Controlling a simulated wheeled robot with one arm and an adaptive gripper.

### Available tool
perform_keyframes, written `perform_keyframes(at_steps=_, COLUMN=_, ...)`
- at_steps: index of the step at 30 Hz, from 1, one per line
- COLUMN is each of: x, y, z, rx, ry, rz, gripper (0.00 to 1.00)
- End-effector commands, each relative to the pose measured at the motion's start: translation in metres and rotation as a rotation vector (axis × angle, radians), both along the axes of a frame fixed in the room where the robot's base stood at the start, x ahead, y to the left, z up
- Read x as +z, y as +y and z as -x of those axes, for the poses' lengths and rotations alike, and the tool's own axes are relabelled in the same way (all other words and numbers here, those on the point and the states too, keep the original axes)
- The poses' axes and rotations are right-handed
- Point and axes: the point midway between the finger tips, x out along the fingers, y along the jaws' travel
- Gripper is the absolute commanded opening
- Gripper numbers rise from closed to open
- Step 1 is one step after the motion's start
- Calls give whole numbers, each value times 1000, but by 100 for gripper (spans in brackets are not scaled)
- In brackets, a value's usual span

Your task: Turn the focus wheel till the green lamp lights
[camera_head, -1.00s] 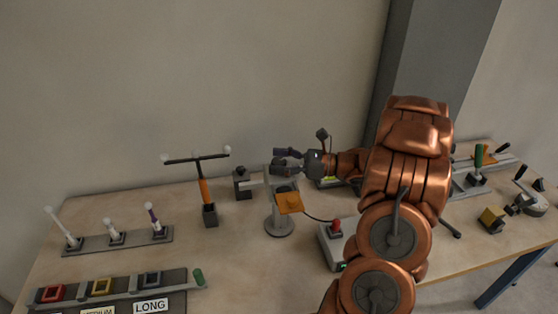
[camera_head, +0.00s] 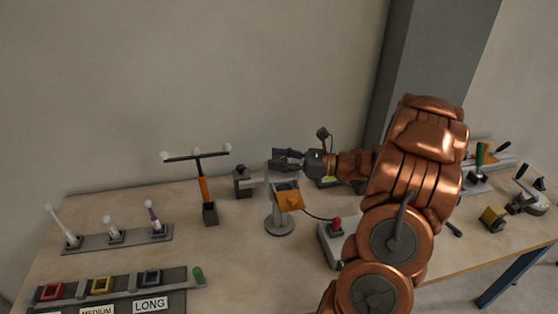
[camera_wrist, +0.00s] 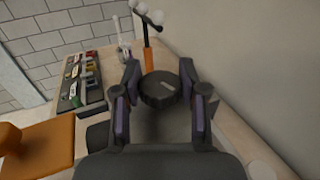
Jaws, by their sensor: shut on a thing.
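My gripper (camera_head: 276,160) is above the grey stand (camera_head: 279,224) with the orange block (camera_head: 290,201) on its side. In the head view the fingers cover the wheel. A grey box (camera_head: 328,246) with a red knob (camera_head: 336,224) stands to the right of the stand, with a cable between them. A tiny greenish spot shows on its front; I cannot tell whether it is a lit lamp.
A post with an orange shaft and white-tipped crossbar (camera_head: 204,187) stands to the left, with a small dark block (camera_head: 242,182) between it and the stand. A rack of levers (camera_head: 118,240) and a tray of coloured blocks (camera_head: 120,287) lie further left. A wall is close behind.

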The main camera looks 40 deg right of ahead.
Motion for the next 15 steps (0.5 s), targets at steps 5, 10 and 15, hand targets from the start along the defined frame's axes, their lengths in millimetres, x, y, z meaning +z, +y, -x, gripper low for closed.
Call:
perform_keyframes(at_steps=5, x=-1, y=-1, z=0, rx=-52, ry=-1, rz=1, gripper=7)
perform_keyframes(at_steps=10, x=-1, y=-1, z=0, rx=-100, ry=-2, rz=0, gripper=7)
perform_keyframes(at_steps=15, x=-1, y=-1, z=0, rx=-148, ry=-2, rz=0, gripper=7)
